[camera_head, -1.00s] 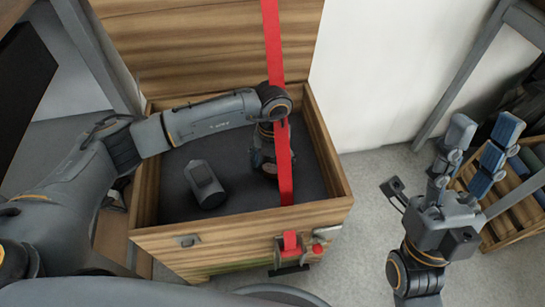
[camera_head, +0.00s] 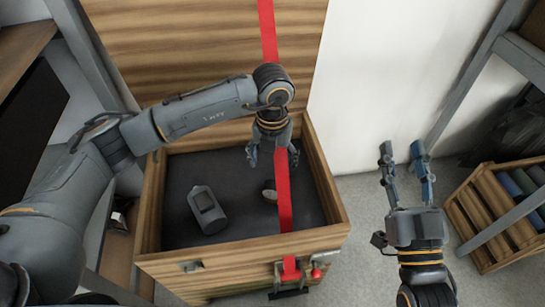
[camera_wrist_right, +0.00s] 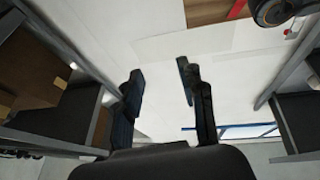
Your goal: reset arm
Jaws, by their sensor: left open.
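My left gripper (camera_head: 272,158) is over the back part of an open wooden box (camera_head: 230,252) with a dark lining, its fingers spread and pointing down. It appears empty, and the red strap passes in front of part of it. My right gripper (camera_head: 405,156) is to the right of the box, with its two fingers apart and nothing between them. In the right wrist view its fingers (camera_wrist_right: 166,92) also show apart, with floor and wall beyond.
Inside the box lie a grey canister-like object (camera_head: 207,211) and a small round brownish item (camera_head: 270,195). A red strap (camera_head: 283,190) runs down from the raised lid (camera_head: 200,50). A wooden crate (camera_head: 497,215) with rolled items stands at the right, near grey frame posts.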

